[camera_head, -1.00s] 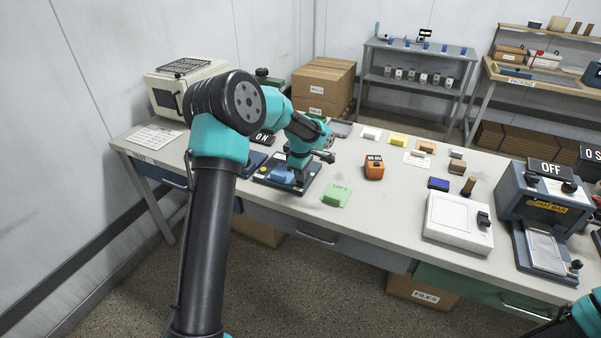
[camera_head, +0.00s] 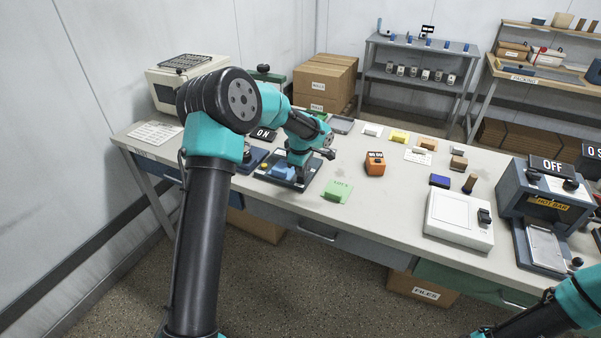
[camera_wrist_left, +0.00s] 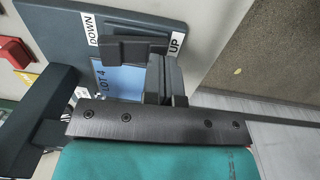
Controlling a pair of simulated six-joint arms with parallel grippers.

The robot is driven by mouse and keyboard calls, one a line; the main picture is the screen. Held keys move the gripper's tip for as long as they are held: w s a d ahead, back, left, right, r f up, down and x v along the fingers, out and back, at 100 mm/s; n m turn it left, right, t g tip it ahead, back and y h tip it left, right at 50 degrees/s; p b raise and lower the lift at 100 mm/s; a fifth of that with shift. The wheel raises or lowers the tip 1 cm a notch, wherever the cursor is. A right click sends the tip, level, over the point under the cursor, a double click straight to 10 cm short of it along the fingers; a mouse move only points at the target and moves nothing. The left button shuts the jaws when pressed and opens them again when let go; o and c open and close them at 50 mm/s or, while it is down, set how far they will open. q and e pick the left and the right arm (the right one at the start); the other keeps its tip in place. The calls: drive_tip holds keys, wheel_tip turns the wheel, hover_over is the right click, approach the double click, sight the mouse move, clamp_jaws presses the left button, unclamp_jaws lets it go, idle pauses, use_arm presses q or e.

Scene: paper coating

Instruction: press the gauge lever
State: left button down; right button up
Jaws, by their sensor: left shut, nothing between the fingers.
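The gauge (camera_head: 272,177) is a dark base plate on the bench, left of centre, with a blue block on it. In the left wrist view its grey plate (camera_wrist_left: 135,18) carries the labels DOWN and UP. A black bar, which looks like the lever (camera_wrist_left: 135,48), lies between these labels above the blue block (camera_wrist_left: 118,82) marked LOT 4. My left gripper (camera_head: 301,178) is over the gauge, pointing down. In the wrist view its shut, empty fingers (camera_wrist_left: 166,78) are at the UP end of the bar; I cannot tell whether they touch it. My right gripper is out of view.
A white switch box (camera_head: 459,221) and a hot bar machine (camera_head: 545,203) stand further right.

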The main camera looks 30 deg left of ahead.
use_arm(q)
drive_tip(key=shift+r, duration=0.3)
drive_tip(key=shift+r, duration=0.1)
drive_tip(key=s+r, duration=0.3)
drive_tip(key=r, duration=1)
drive_tip(key=shift+s+r, duration=0.2)
